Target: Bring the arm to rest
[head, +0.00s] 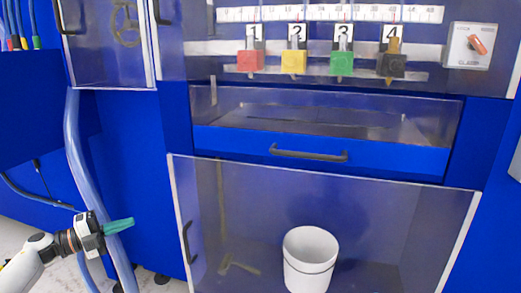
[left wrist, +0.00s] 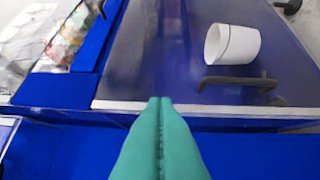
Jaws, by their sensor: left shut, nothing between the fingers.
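My left gripper (head: 118,226) has green fingers and is at the lower left of the head view, in front of the blue machine and left of its lower clear door. In the left wrist view its green fingers (left wrist: 160,103) are shut together with nothing between them. It appears apart from the machine's surfaces. My right gripper is not in view.
A blue machine (head: 140,130) fills most of the view. Its lower clear door (head: 390,235) has a white bucket (head: 310,258) behind it. Above is a drawer with a dark handle (head: 308,154). Numbered coloured clamps and a red-knob switch (head: 470,45) sit higher. A clear hose (head: 76,150) hangs near my left arm.

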